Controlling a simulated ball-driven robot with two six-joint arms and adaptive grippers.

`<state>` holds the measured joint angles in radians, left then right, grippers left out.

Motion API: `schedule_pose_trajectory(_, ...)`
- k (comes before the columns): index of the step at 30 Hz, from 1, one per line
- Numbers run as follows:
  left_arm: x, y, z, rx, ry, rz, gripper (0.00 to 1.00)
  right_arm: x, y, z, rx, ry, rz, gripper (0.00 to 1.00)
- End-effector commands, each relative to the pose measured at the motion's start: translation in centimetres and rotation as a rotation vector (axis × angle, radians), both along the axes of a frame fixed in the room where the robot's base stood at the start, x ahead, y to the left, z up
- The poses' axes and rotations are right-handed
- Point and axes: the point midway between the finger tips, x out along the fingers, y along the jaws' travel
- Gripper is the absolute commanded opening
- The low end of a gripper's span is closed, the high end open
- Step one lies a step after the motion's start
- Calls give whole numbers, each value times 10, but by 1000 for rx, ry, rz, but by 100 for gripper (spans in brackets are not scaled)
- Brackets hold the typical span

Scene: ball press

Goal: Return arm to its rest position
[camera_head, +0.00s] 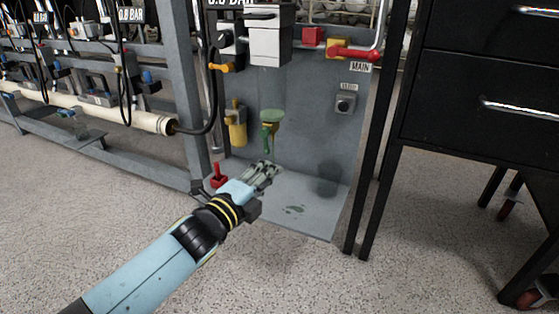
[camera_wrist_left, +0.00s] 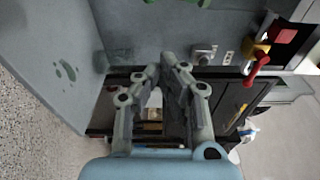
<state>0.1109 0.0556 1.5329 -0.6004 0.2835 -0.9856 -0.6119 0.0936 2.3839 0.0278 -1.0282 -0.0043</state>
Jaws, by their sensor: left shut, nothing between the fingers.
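My left arm comes in from the lower left in the head view. Its left gripper (camera_head: 266,170) is shut and empty, in front of the grey panel and above the grey base plate (camera_head: 310,199). In the left wrist view the gripper's fingers (camera_wrist_left: 158,75) point at the panel side, with nothing held between them. My right gripper is not in view.
A red handle (camera_head: 217,177) stands left of the gripper. A yellow part (camera_head: 236,127) and a red MAIN valve lever (camera_head: 352,53) are on the panel. A black drawer cabinet (camera_head: 485,99) stands at right. The speckled floor (camera_head: 290,276) in front is clear.

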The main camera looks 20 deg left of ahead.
Motion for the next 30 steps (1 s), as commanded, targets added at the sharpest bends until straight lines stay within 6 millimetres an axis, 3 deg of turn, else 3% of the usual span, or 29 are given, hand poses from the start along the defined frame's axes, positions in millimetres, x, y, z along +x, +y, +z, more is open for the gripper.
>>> schedule_pose_trajectory(6, -15, 3, 1, 1, -2, -1, 0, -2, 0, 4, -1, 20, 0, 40)
schedule_pose_trajectory(23, -19, 3, -4, 0, 8, -1, 0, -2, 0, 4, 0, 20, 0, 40)
schedule_pose_trajectory(26, -37, 3, -21, 1, 48, -1, 0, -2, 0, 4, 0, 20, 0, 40)
schedule_pose_trajectory(30, -99, 7, -45, -25, 141, 20, 0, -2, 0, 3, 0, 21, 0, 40)
